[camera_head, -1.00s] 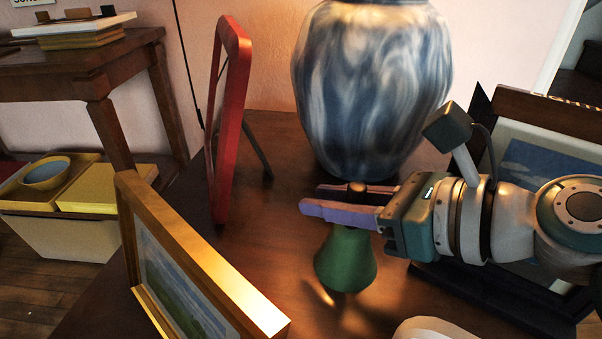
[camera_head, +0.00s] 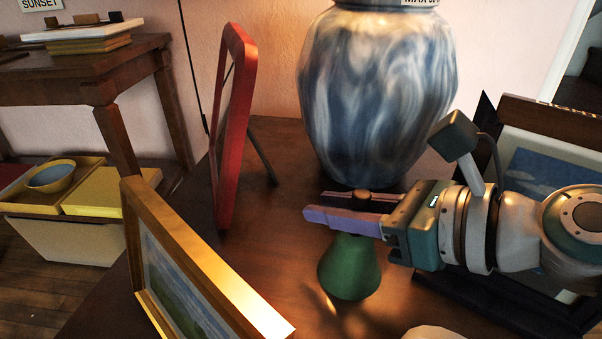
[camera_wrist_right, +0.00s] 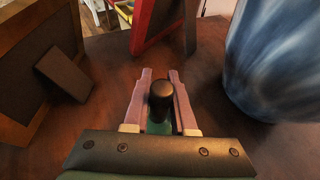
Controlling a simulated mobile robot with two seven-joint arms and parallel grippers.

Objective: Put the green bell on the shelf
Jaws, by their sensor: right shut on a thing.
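The green bell (camera_head: 350,268) stands upright on or just above the brown wooden table, in the middle of the head view; I cannot tell if its base touches. Its dark round handle top (camera_head: 361,196) sticks up between the fingers of my right gripper (camera_head: 345,209). That gripper comes in from the right and is shut on the bell just below the handle top. In the right wrist view, the dark handle (camera_wrist_right: 161,97) shows between the two purple fingers (camera_wrist_right: 160,92). My left gripper is not in view. No shelf can be clearly made out.
A large blue and white vase (camera_head: 377,95) stands behind the bell. A red frame (camera_head: 232,120) stands to the left, and a gold picture frame (camera_head: 205,270) at front left. A dark framed picture (camera_head: 545,160) is behind my right arm. A side table (camera_head: 85,80) stands far left.

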